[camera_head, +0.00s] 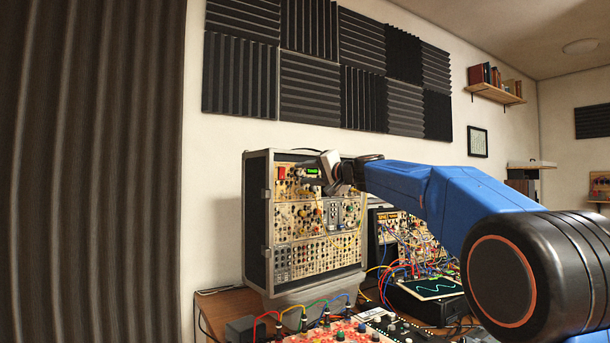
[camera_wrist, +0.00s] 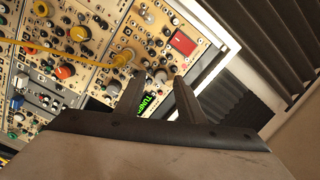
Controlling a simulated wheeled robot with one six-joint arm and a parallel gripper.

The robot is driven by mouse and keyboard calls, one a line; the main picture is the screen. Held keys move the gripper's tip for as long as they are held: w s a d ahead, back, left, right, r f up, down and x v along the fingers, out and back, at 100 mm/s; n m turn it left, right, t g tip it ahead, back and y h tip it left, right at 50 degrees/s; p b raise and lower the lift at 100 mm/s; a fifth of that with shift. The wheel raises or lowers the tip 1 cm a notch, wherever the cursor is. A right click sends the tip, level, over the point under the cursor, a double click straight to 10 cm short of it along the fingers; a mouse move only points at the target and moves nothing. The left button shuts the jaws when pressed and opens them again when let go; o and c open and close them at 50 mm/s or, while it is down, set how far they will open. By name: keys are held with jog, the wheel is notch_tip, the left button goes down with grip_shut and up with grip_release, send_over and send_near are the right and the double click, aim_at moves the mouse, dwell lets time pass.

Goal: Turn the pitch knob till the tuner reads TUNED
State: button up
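The tuner display (camera_wrist: 147,104) shows green letters that look like "TUNE" in the wrist view; a finger covers part of it, so I cannot read the whole word. It is a small green patch in the head view (camera_head: 312,171). My gripper (camera_wrist: 159,77) has its two dark fingers apart at the panel, near the display. In the head view my gripper (camera_head: 318,171) is at the rack's upper right.
A red square (camera_wrist: 183,42) and a yellow cable (camera_wrist: 60,53) lie close to the fingers. A second patched module (camera_head: 400,228) and a screen (camera_head: 433,288) stand to the right.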

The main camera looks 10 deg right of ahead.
jog(key=v, duration=1.7)
